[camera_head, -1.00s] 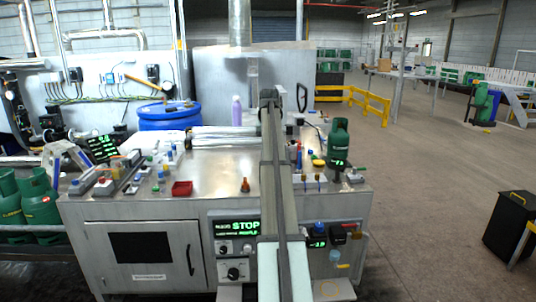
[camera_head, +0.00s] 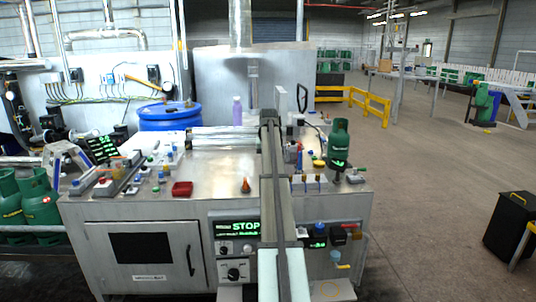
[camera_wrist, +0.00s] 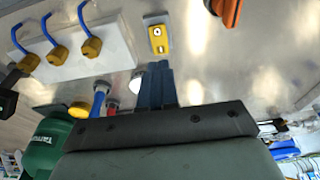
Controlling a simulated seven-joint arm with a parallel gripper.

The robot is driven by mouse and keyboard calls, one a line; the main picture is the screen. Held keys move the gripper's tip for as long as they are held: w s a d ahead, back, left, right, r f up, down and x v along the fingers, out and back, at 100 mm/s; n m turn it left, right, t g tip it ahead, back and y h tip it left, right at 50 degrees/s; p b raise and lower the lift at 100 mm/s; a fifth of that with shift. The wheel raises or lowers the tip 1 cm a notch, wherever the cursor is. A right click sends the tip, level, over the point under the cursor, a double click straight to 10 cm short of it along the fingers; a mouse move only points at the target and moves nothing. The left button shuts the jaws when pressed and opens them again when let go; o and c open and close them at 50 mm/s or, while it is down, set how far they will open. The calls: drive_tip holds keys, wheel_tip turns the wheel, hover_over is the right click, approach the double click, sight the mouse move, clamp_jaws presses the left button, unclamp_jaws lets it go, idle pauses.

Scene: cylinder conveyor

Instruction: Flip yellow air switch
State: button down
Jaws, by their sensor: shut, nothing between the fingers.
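A small yellow switch block (camera_wrist: 158,38) with a pale top and a dark hole sits on a grey plate on the metal bench, just beyond my fingertips in the wrist view. Several yellow fittings (camera_wrist: 90,48) with curved blue tubes stand on a white block at the upper left. I cannot tell for certain which yellow part is the air switch. My gripper (camera_wrist: 157,70) is shut and empty, its fingers together, with a gap in the picture to the yellow block. In the head view my arm hides the gripper.
An orange-red part (camera_wrist: 228,10) lies at the top right of the wrist view. A round yellow button (camera_wrist: 79,109) and a green cylinder (camera_wrist: 48,145) are at the left.

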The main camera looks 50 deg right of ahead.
drive_tip(key=f, duration=0.4)
drive_tip(key=w+d+f, duration=0.1)
drive_tip(key=f, duration=0.1)
idle(0.3)
